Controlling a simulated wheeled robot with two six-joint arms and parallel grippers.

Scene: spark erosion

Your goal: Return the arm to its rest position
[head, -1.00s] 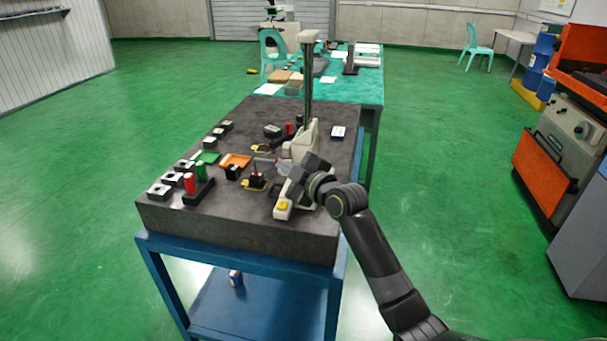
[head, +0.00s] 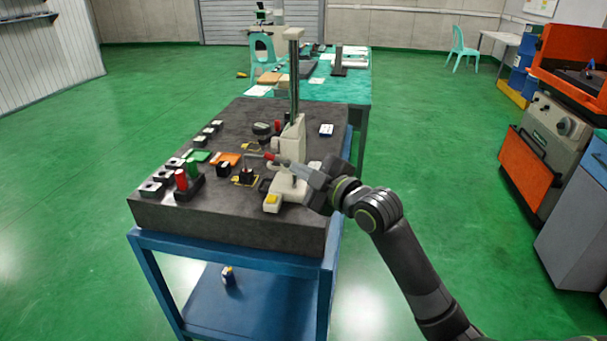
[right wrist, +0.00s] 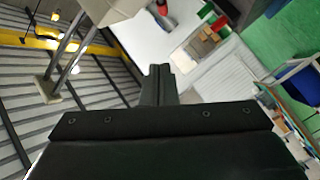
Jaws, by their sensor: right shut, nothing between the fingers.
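My right gripper (head: 309,174) is at the right side of the dark stone plate (head: 240,225), close beside a pale upright gauge stand (head: 292,140) with a tall column. Its fingers are shut and hold nothing. The closed fingers also show in the right wrist view (right wrist: 158,86), pointing away from the dark gripper body. In the head view the fingertips overlap the stand, so I cannot tell whether they touch it. My right arm comes in from the lower right. My left gripper is not in view.
The plate rests on a blue frame (head: 228,262). It carries a red cylinder (head: 181,179), a green cylinder (head: 192,168), an orange piece (head: 228,159) and several dark blocks. A teal bench (head: 340,95) stands behind; an orange-and-grey machine (head: 545,125) stands right. Green floor between is clear.

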